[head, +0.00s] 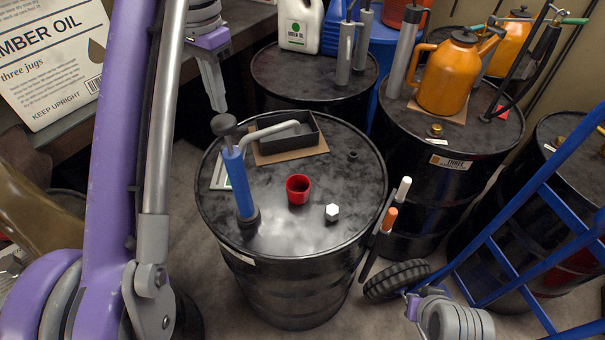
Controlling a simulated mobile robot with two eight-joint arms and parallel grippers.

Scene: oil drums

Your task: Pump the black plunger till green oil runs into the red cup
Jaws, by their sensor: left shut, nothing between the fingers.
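A blue hand pump (239,185) stands on the near black drum (330,225). Its black plunger knob (223,124) is on top, on a short bare rod, and a grey spout (275,131) bends out to the right. The red cup (298,189) stands on the drum right of the pump, apart from the spout's end. I see no green oil in it. My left gripper (217,104) is shut and empty, fingers pointing down, just above and behind the knob. My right gripper (418,312) is partly visible at the lower right, far from the pump; its fingers are unclear.
A black tray (286,140) lies on cardboard beneath the spout. Drums behind hold grey pumps (346,50), jugs and an orange can (447,75). A blue hand truck (530,220) stands at right.

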